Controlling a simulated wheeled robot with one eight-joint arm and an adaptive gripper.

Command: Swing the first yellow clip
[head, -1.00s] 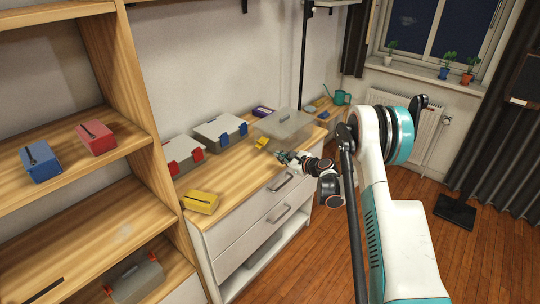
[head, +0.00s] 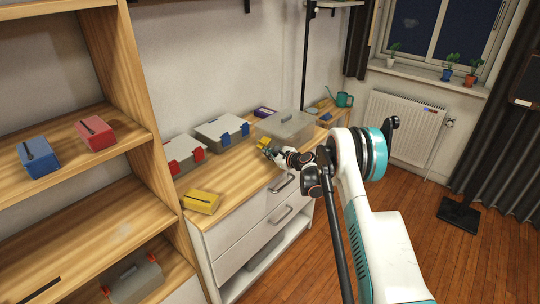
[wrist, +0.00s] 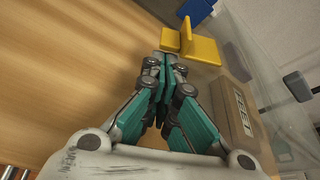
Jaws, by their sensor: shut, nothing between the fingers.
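A clear-lidded case (head: 290,125) stands at the far end of the dresser top. A yellow clip (head: 263,142) shows at its near left corner. In the wrist view the yellow clip (wrist: 203,48) is a bent piece beside the clear wall, with a smaller yellow part (wrist: 171,40) to its left. My gripper (head: 271,151) is shut and empty. In the wrist view its fingertips (wrist: 172,62) are just below the smaller yellow part; I cannot tell whether they touch it. A label (wrist: 244,110) inside the clear case is visible to the right.
A case with blue clips (head: 222,130) and a case with red clips (head: 184,154) stand along the wall. A yellow box (head: 201,201) lies at the dresser's near end. The wood top (head: 225,175) between is clear. A shelf unit (head: 140,110) rises at left.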

